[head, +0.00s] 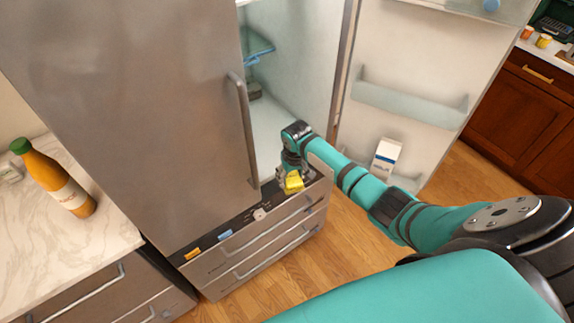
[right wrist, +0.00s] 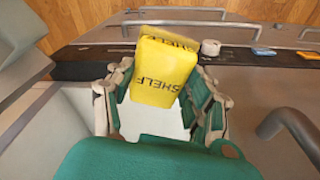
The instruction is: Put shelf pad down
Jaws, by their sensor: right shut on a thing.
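The shelf pad is a yellow block with "SHELF" printed on it. It shows in the head view (head: 294,183) and large in the right wrist view (right wrist: 165,70). My right gripper (head: 291,174) is shut on it, with a finger on each side in the right wrist view (right wrist: 160,88). The pad is at the front of the open fridge compartment, near the dark ledge (head: 240,228) above the drawers. I cannot tell whether it touches the ledge. My left gripper is not in view.
The fridge's left door (head: 150,110) is closed and has a vertical handle (head: 243,130). The right door (head: 430,70) stands open, with a carton (head: 386,158) in its lower part. Small orange (head: 193,254), blue (head: 225,235) and white (head: 260,214) items lie on the ledge. A bottle (head: 58,182) is on the left counter.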

